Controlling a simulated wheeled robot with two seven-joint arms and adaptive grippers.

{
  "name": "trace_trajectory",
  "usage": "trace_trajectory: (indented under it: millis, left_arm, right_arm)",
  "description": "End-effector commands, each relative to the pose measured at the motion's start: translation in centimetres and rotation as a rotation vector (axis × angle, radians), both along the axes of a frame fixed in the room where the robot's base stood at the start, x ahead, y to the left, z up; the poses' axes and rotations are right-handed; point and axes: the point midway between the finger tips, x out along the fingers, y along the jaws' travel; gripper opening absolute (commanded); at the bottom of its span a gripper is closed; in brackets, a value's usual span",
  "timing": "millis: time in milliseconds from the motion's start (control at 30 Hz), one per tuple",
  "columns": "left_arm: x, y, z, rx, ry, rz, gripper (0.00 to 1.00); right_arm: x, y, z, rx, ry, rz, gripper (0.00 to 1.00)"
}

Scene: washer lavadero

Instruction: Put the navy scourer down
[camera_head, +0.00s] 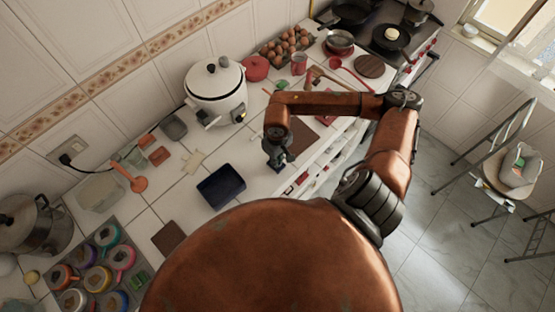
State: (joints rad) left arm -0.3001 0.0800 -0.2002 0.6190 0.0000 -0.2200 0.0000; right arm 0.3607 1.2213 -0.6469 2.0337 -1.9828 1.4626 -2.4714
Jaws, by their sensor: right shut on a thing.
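My right gripper (277,160) points down over the white tiled counter, right of the middle. It is shut on a small dark blue thing, the navy scourer (278,168), of which only a little shows under the fingers. I cannot tell whether the scourer touches the counter. A dark navy tray (208,199) lies on the counter, left of and nearer than the gripper. My left gripper is not in view.
A white rice cooker (217,88) stands behind the tray. A brown board (303,136) lies right of the gripper and a dark brown square (168,238) lies left of the tray. Several mugs (97,278) fill the near left. Bare tiles surround the tray.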

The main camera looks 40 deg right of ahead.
Motion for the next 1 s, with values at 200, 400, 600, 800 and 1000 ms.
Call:
trace_trajectory:
  millis: [200,400,600,800,1000]
  left_arm:
    - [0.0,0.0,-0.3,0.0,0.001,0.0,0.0]
    - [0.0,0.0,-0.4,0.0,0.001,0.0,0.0]
    - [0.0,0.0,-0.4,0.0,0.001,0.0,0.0]
    - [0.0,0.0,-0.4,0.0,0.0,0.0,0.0]
    - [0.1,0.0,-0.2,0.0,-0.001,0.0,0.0]
  right_arm:
    - [0.0,0.0,-0.2,0.0,-0.001,0.0,0.0]
    - [0.0,0.0,-0.2,0.0,0.0,0.0,0.17]
    - [0.0,0.0,-0.2,0.0,0.0,0.0,0.27]
    - [0.0,0.0,-0.2,0.0,0.0,0.0,0.27]
    - [0.1,0.0,0.8,-0.001,-0.003,0.001,0.27]
